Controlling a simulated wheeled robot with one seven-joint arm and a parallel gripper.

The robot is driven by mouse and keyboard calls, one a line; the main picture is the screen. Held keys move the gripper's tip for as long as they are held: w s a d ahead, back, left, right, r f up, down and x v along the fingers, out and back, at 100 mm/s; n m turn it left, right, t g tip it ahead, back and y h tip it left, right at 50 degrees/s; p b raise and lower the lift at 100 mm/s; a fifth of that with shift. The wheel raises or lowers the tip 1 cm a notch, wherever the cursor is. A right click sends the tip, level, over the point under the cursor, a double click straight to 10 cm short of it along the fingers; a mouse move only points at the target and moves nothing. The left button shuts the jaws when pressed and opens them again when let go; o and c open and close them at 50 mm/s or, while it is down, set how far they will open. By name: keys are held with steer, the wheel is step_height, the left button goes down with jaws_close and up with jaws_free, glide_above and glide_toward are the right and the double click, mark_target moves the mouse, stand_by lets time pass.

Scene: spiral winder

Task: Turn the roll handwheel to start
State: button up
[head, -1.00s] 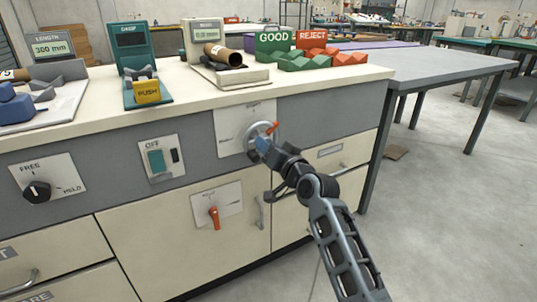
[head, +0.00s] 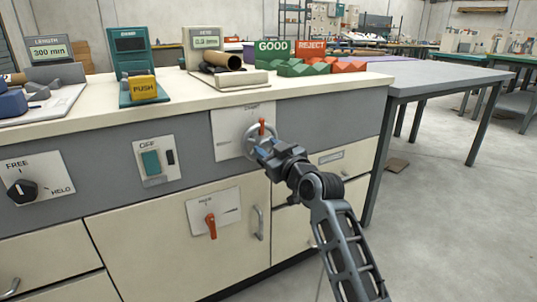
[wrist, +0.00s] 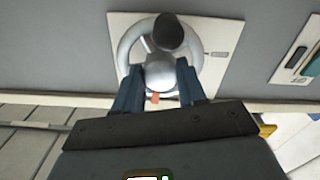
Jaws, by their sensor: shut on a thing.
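The roll handwheel (head: 249,138) is a grey metal ring on a pale square plate (head: 228,133) on the bench front. Its orange pointer (head: 262,126) stands nearly straight up in the head view. My gripper (head: 264,149) reaches it from the lower right and covers its lower part. In the wrist view the wheel's silver hub (wrist: 160,70) sits between my two blue fingers, which are shut on it. A dark round knob (wrist: 169,33) shows on the wheel beyond the hub. The plate's lettering is too small to read fully.
An OFF switch box (head: 154,161), a FREE/HOLD knob (head: 22,190) and a red-handled lever plate (head: 211,222) sit on the same front. A drawer handle (head: 259,222) stands out below the wheel. The floor at right is open, beside a grey table (head: 430,78).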

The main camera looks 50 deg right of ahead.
steer(key=shift+f+n, duration=0.1)
steer(key=shift+n, duration=0.5)
steer(key=o, duration=1.1)
steer(key=shift+c, duration=0.2)
steer(key=p+v, duration=0.1)
steer(key=v, duration=0.6)
steer(key=shift+s, duration=0.4)
steer(key=shift+a, duration=0.1)
